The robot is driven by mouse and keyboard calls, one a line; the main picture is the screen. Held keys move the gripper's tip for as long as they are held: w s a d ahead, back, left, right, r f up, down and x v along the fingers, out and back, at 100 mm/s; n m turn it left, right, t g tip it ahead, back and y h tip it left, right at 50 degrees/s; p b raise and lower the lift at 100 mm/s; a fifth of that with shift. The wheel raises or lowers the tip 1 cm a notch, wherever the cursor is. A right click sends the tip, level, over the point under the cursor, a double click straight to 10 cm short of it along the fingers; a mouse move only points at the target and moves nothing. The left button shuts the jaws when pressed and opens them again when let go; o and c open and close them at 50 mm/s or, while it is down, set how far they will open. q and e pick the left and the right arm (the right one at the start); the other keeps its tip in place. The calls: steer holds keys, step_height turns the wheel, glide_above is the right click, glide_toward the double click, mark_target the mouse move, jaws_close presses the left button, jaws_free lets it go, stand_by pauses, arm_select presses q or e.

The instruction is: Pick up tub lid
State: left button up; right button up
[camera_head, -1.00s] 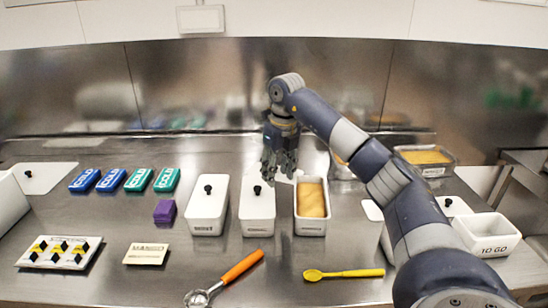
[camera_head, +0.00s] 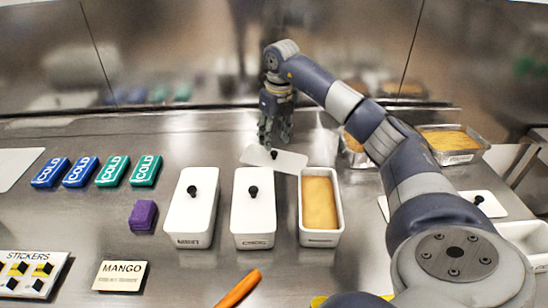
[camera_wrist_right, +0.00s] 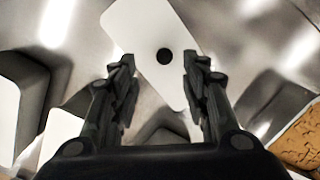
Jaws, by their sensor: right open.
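A flat white tub lid (camera_head: 290,160) with a small black knob lies on the steel counter behind the tubs. In the right wrist view the lid (camera_wrist_right: 143,35) lies tilted, its black knob (camera_wrist_right: 165,56) just beyond and between the fingertips. An open white tub (camera_head: 320,240) filled with yellow-orange gelato stands in front of the lid. Two lidded white tubs (camera_head: 192,215) (camera_head: 253,215) stand left of it. My left gripper is not in view.
Blue and green cold packs (camera_head: 98,171) lie at left, with a purple block (camera_head: 143,216), a MANGO card (camera_head: 121,275) and a sticker tray (camera_head: 28,277) nearer. Metal pans (camera_head: 450,155) stand at right. An orange-handled scoop (camera_head: 240,288) lies in front.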

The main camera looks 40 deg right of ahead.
mark_target(274, 152)
steer(key=f, duration=0.3)
steer(key=f+p, duration=0.1)
steer(key=f, duration=0.1)
steer(key=shift+w+d, duration=0.3)
steer(key=shift+d, duration=0.05)
steer(key=shift+w+f, duration=0.1)
steer(key=shift+f, duration=0.3)
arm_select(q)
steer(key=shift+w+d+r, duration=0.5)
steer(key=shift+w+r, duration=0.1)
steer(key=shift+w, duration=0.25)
arm_select(e)
steer(key=shift+c, duration=0.2)
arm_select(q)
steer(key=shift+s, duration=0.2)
arm_select(e)
jaws_close()
